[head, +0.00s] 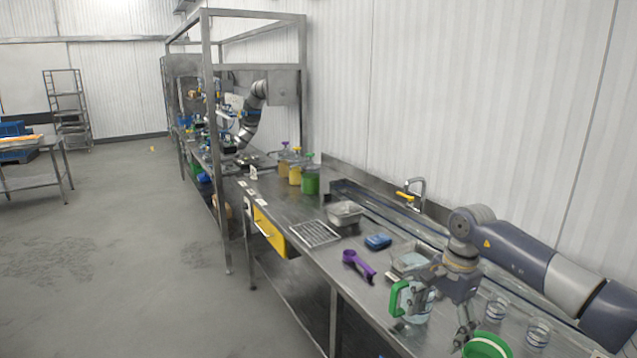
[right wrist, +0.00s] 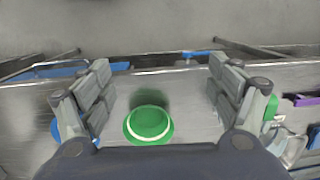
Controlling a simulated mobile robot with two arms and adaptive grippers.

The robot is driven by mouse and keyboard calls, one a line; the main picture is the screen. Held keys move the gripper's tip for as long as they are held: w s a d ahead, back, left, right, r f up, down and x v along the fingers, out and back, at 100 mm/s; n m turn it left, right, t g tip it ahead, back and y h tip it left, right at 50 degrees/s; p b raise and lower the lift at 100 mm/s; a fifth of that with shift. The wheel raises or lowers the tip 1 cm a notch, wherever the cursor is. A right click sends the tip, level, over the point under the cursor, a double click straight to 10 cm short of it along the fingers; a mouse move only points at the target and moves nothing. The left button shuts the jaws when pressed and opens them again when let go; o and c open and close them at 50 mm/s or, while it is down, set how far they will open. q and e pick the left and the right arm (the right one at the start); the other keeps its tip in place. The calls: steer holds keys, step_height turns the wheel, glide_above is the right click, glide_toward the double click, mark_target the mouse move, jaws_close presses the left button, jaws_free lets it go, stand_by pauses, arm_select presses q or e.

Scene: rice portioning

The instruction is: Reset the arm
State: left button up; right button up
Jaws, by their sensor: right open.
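My right gripper (head: 442,312) is over the front part of the steel counter (head: 366,298), with its arm coming in from the right. In the right wrist view its two fingers (right wrist: 165,100) stand wide apart with nothing between them. A round green item with a white band (right wrist: 148,124) lies beyond the fingers, apart from them; a green round item also shows at the bottom edge of the head view (head: 488,346). A clear jug with a green handle (head: 398,298) stands beside the right gripper, partly hidden by it. My left gripper is not in view.
A purple scoop (head: 358,264), a blue sponge-like block (head: 378,242), a wire rack (head: 314,234) and a metal pan (head: 344,213) lie along the counter. Clear cups (head: 538,332) stand at the right. A tap (head: 416,192) rises by the wall. The floor at left is open.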

steer(key=a+f+m+t+y+b, duration=0.25)
steer(key=a+f+m+y, duration=0.9)
steer(key=a+f, duration=0.6)
steer(key=d+f+m+t+h+b, duration=0.35)
steer(key=f+m+t, duration=0.55)
steer(key=f+m, duration=1.25)
steer(key=s+d+f+m+g+h+b, duration=0.15)
steer(key=s+d+f+m+h, duration=0.3)
steer(key=s+f+m, duration=0.5)
steer(key=s+d+f+m+g+h+b, duration=0.1)
steer(key=s+d+f+m+g+h, duration=0.15)
steer(key=s+d+f+m, duration=0.65)
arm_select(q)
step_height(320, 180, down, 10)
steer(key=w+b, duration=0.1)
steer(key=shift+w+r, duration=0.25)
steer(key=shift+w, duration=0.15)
arm_select(e)
steer(key=s+f+m+g, duration=0.2)
steer(key=s+f, duration=0.2)
steer(key=s, duration=0.7)
steer(key=s+f+m+g+h, duration=0.1)
steer(key=s+f, duration=0.4)
steer(key=s, duration=0.7)
steer(key=s+f+m+g+h, duration=0.1)
steer(key=s+f+m+g, duration=0.2)
steer(key=s, duration=0.8)
step_height(320, 180, down, 2)
steer(key=shift+s, duration=0.2)
